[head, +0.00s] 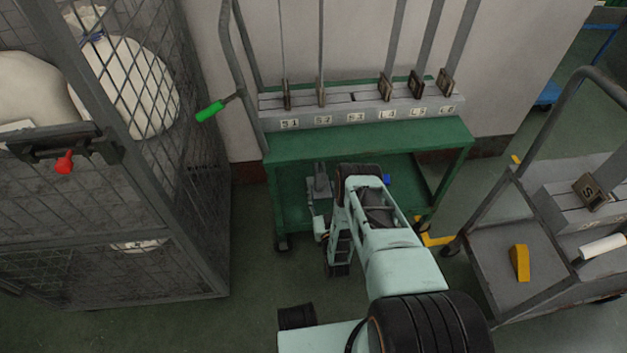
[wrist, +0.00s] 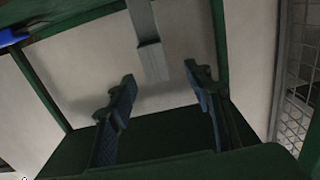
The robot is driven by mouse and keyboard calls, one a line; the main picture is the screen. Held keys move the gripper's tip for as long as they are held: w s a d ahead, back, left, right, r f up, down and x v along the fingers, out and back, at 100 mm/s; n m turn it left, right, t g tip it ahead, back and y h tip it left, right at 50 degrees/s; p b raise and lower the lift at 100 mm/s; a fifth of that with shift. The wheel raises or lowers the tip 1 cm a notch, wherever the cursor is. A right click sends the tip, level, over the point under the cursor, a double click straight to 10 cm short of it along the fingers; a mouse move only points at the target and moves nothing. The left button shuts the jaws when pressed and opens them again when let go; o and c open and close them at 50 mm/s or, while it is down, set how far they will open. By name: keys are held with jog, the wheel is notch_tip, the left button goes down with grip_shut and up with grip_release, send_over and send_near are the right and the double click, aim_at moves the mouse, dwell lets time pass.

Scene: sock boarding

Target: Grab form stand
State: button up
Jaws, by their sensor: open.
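A small grey upright post on a base, which looks like the form stand (head: 321,183), is on the lower level of the green rack in the head view. In the wrist view, a plain grey metal bar (wrist: 150,50), apparently the same post, comes in from the top edge. Its end lies between my gripper's fingertips in the picture. My gripper (wrist: 158,76) is open, with one blue-padded finger on each side of the bar. I see no contact, and the depth between them is unclear. In the head view my arm hides part of the gripper and the lower shelf.
The green rack (head: 375,152) holds several metal forms in labelled slots above. A wire cage (head: 190,190) with white bags stands on the left. A grey cart (head: 495,250) with a yellow wedge (head: 520,263) is on the right. A small blue item (head: 387,179) shows beside my arm.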

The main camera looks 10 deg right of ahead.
aim_at(319, 177)
jog(key=w+b, duration=0.1)
jog(key=w, duration=0.3)
jog(key=shift+w, duration=0.4)
jog(key=w+b, duration=0.1)
jog(key=w, duration=0.1)
jog(key=w+b, duration=0.2)
jog(key=w, duration=0.1)
jog(key=shift+w+d+r, duration=0.25)
jog(key=shift+w+d, duration=0.05)
jog(key=shift+d, duration=0.1)
grip_shut()
jog(key=shift+r, duration=0.15)
